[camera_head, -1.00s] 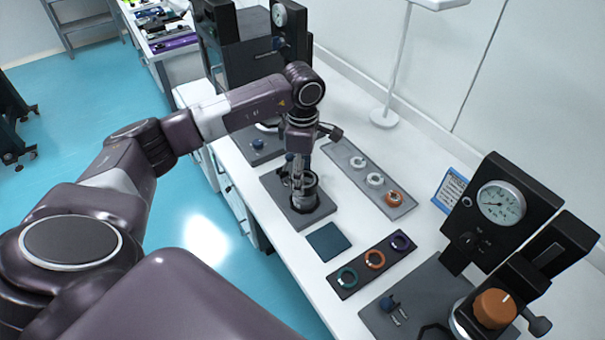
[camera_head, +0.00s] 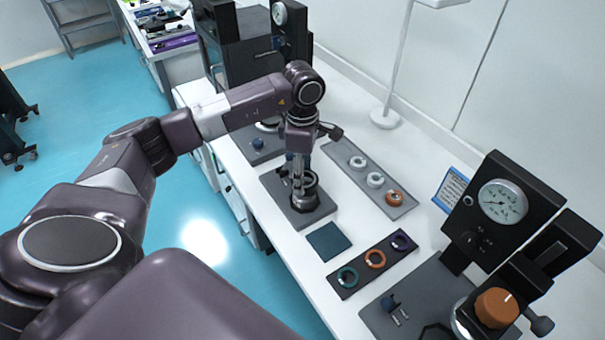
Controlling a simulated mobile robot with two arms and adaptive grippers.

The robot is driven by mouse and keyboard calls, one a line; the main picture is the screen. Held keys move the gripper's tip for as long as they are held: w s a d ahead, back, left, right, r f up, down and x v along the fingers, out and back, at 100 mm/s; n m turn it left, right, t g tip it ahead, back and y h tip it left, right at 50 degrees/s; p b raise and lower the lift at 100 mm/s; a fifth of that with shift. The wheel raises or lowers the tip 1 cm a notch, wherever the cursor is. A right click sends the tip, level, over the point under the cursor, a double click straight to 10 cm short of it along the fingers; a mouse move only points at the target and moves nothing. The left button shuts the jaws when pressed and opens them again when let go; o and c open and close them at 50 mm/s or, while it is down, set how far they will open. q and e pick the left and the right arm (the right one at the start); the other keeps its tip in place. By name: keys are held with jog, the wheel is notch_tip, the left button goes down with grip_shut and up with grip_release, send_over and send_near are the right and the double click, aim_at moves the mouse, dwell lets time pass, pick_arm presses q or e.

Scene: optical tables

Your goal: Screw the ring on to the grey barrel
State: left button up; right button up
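The grey barrel (camera_head: 307,199) stands upright on a dark grey base plate (camera_head: 321,208) near the middle of the table. My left gripper (camera_head: 298,187) points straight down at the barrel's top, its fingers overlapping the barrel in the picture. The fingers are small and partly merge with the barrel, so I cannot tell whether they hold a ring. Loose rings lie on a dark tray in front: a green ring (camera_head: 347,277), an orange ring (camera_head: 375,259) and a purple ring (camera_head: 402,242). My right gripper is not in view.
A grey tray (camera_head: 350,160) behind the barrel holds two white rings and an orange one. A dark teal pad (camera_head: 328,241) lies in front of the barrel. A black gauge stand (camera_head: 505,205) is at the right, and another machine (camera_head: 252,62) stands behind my arm.

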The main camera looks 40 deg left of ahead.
pick_arm(q)
jog(key=shift+f+b, duration=0.75)
jog(key=shift+f, duration=0.05)
dwell(0.4)
dwell(0.8)
jog(key=shift+f+b, duration=0.55)
jog(key=shift+b, duration=0.4)
dwell(1.2)
